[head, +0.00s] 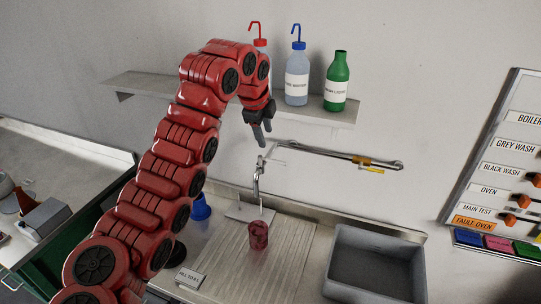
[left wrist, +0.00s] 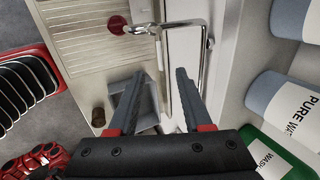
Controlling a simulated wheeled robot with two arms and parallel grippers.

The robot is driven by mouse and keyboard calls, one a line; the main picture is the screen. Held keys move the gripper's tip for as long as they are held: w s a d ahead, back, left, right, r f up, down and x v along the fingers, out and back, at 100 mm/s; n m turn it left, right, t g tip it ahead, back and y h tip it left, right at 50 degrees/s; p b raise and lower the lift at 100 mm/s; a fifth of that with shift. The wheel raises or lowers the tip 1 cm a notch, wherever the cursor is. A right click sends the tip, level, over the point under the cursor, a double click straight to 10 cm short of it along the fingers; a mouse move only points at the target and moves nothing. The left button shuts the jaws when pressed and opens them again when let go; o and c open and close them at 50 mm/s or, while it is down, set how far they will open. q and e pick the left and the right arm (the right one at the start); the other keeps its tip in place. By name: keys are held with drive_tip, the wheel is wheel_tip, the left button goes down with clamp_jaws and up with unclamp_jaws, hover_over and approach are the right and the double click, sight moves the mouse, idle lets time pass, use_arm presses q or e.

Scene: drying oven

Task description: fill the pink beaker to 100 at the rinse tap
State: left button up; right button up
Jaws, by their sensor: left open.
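The pink beaker (head: 258,236) stands upright on the ribbed draining board below the tap (head: 257,182). In the left wrist view the beaker (left wrist: 117,24) shows as a red round shape beside the tap's curved spout (left wrist: 148,28). I cannot read its marks or tell its water level. My left gripper (head: 263,134) is open and empty, above the tap and well apart from the beaker. Its two fingers (left wrist: 160,76) point down past the tap in the left wrist view. My right gripper is not in view.
A wall pipe with a yellow handle (head: 362,161) runs right of the tap. A shelf (head: 318,115) behind holds a red-capped bottle, a blue-capped bottle (head: 297,82) and a green bottle (head: 336,82). A grey sink basin (head: 345,262) is right; a blue cup (head: 201,209) stands left.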

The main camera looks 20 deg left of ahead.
sight(272, 160)
use_arm(q)
drive_tip(key=p+x, duration=0.4)
drive_tip(key=x, duration=0.7)
drive_tip(key=shift+f, duration=0.3)
drive_tip(key=shift+w, duration=0.1)
drive_tip(key=shift+c, duration=1.3)
clamp_jaws()
